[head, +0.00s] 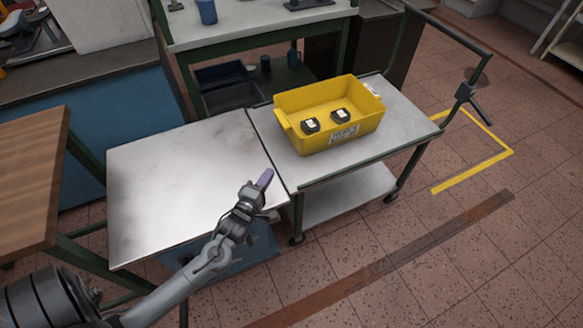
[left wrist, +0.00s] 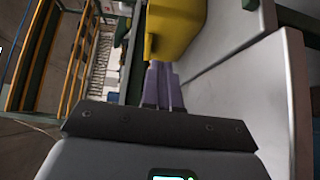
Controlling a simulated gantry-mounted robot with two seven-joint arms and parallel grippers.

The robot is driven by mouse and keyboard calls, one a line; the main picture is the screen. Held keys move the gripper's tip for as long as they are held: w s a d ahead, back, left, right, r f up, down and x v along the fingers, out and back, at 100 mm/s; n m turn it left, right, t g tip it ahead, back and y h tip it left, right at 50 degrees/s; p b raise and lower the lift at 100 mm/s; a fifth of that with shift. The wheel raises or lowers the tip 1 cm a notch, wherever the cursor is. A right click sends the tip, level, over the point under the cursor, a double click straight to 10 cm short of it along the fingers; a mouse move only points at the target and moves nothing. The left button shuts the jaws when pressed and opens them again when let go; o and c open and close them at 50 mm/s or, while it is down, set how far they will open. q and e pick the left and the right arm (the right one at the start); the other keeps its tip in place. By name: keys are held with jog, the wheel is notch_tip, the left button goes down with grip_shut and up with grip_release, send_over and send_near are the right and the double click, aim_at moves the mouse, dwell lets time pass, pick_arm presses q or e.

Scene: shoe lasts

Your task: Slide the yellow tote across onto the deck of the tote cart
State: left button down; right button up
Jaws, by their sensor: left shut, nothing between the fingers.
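The yellow tote (head: 345,125) sits upright on the deck of the tote cart (head: 405,112), wholly over the deck. Two dark items with white tops (head: 326,119) lie inside it. In the left wrist view the tote (left wrist: 180,25) is just ahead of my fingers. My left gripper (head: 266,178) has purple fingers, shut and empty. It is over the right edge of the grey metal table, near the cart's near-left corner and apart from the tote in the head view. The fingers also show in the left wrist view (left wrist: 160,72). My right gripper is out of view.
The grey metal table (head: 165,175) is bare and stands close against the cart's left side. A wooden-topped bench (head: 30,170) is at the left. A green-framed workbench (head: 255,25) stands behind. Open tiled floor with a yellow marking (head: 470,178) lies to the right.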

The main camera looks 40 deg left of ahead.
pick_arm(q)
jog(key=shift+w+f+b, duration=0.2)
jog(key=shift+f+b, duration=0.2)
jog(key=shift+f, duration=0.15)
jog(key=shift+w+f+b, duration=0.2)
jog(key=shift+f+b, duration=0.15)
jog(key=shift+f, duration=0.15)
jog(key=b, duration=0.4)
send_near(299, 146)
jog(key=a, duration=0.1)
jog(key=w+a, duration=0.1)
jog(key=a, duration=0.1)
jog(key=shift+w+a, duration=0.1)
jog(key=shift+w, duration=0.15)
jog(key=w, duration=0.1)
jog(key=w+d+b, duration=0.1)
jog(key=w, duration=0.1)
jog(key=shift+w+d+r+b, duration=0.1)
jog(key=shift+w+d+b, duration=0.25)
jog(key=shift+w+b, duration=0.2)
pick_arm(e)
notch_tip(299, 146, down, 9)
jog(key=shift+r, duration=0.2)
